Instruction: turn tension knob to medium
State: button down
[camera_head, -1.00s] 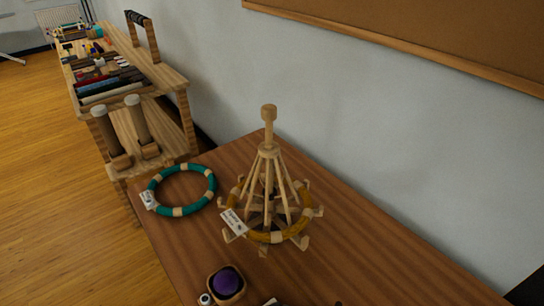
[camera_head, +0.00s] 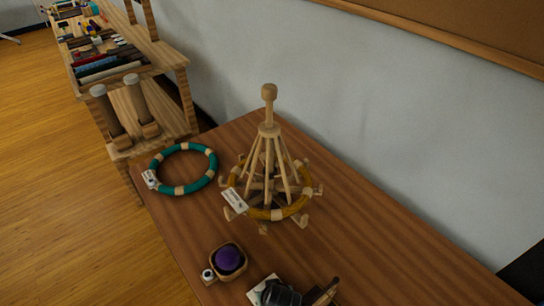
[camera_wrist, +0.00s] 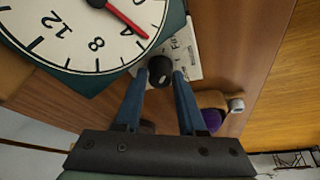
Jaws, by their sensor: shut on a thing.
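In the wrist view, a small black knob (camera_wrist: 160,68) stands between the two blue fingertips of my gripper (camera_wrist: 159,74). The fingers are closed on the knob's sides. A white card (camera_wrist: 184,50) with partly readable print lies behind and beside the knob. Any medium mark and the knob's pointer setting cannot be made out. In the head view, a white card (camera_head: 258,283) and a dark rounded thing show at the bottom edge; my gripper cannot be made out there.
A large dial (camera_wrist: 75,25) with a red hand is close to the left finger. A purple ball (camera_head: 229,258) sits in a wooden holder. A wooden yarn swift (camera_head: 268,165) and a teal ring (camera_head: 184,188) stand on the brown table (camera_head: 370,235). A shelf is at left.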

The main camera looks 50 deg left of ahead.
jog(key=m+t+h+p, duration=0.1)
jog(key=m, duration=0.3)
jog(key=shift+s+a+m, duration=0.1)
jog(key=shift+m, duration=0.2)
jog(key=shift+a+m+t+h, duration=0.1)
jog(key=shift+m+t+h, duration=0.3)
jog(key=shift+m, duration=0.85)
jog(key=shift+m+t+h, duration=0.2)
jog(key=shift+m+h, duration=0.4)
jog(key=shift+m, duration=0.65)
jog(key=shift+s, duration=0.1)
jog(key=c, duration=0.5)
grip_release()
jog(key=a+v, duration=0.1)
jog(key=v, duration=1.2)
jog(key=shift+d+p, duration=0.4)
jog(key=shift+d, duration=0.1)
